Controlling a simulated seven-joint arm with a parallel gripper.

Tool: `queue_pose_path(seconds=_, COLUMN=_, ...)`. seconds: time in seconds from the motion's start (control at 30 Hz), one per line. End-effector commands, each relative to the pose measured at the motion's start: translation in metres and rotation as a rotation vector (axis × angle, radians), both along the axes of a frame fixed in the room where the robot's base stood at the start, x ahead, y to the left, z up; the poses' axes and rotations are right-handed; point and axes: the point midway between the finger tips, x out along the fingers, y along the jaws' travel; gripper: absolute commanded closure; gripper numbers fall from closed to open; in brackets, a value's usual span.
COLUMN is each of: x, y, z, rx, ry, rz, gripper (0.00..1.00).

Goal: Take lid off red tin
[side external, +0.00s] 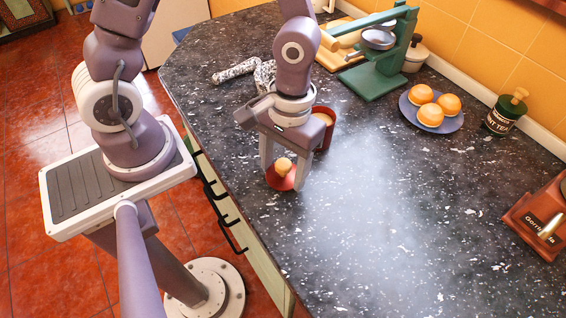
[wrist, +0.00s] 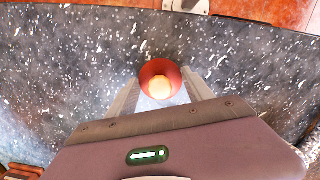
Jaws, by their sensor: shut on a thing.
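The red lid (side external: 278,182) has a round pale wooden knob (side external: 284,165). It is between the two fingers of my gripper (side external: 284,178), at or just above the counter; any gap below it cannot be told. In the wrist view the lid (wrist: 158,68) and its knob (wrist: 160,88) show between the fingertips (wrist: 162,84), and the gripper is shut on the lid. The red tin (side external: 327,128) stands upright on the counter just behind and right of my gripper, apart from the lid. Its top shows a pale inside, and part of it is hidden by my gripper.
The counter (side external: 390,240) is clear at front right.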

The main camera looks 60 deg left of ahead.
Motion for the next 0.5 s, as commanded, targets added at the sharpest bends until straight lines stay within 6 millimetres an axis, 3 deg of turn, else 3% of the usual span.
queue_pose_path(seconds=0.37, x=-0.0003, y=0.0, z=-0.0078, rx=0.001, ry=0.001, rz=0.0, gripper=0.78)
queue_pose_path(seconds=0.4, x=-0.0001, y=0.0001, z=-0.0075, rx=0.0, ry=0.001, rz=0.0, gripper=0.32)
queue_pose_path(seconds=0.5, x=0.0, y=0.0001, z=-0.0075, rx=0.0, ry=0.001, rz=0.0, gripper=0.15)
